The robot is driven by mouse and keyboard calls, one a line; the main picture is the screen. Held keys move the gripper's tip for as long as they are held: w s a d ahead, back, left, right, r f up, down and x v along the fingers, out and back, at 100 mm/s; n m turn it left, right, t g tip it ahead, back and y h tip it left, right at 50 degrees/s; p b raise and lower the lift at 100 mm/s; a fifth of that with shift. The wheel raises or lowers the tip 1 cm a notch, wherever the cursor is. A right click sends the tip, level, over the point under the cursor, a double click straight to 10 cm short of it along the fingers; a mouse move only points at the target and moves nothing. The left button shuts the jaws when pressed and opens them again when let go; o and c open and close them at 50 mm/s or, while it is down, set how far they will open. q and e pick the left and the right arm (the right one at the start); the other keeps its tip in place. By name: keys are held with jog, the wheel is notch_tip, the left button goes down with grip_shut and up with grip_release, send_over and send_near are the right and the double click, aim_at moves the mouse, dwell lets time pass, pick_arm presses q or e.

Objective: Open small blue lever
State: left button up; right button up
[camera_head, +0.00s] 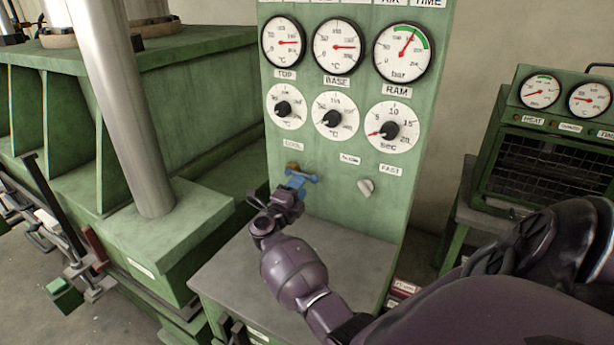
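The small blue lever (299,179) sits low on the front of the green gauge panel (318,165), under the COOL label, with a brass-coloured fitting just above it. My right gripper (287,195) is at the lever, just below and in front of it, and covers its lower part. Its arm reaches in from the lower right. I cannot tell whether the fingers touch the lever or how far apart they are. My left gripper does not show.
A pale knob (366,187) stands on the panel right of the lever. Gauges and dials fill the panel above. A grey ledge (245,265) lies below. A green press (170,235) with a steel column is at left, a green oven (550,140) at right.

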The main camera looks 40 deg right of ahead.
aim_at(307, 177)
jog(key=shift+x, duration=2.6)
grip_shut()
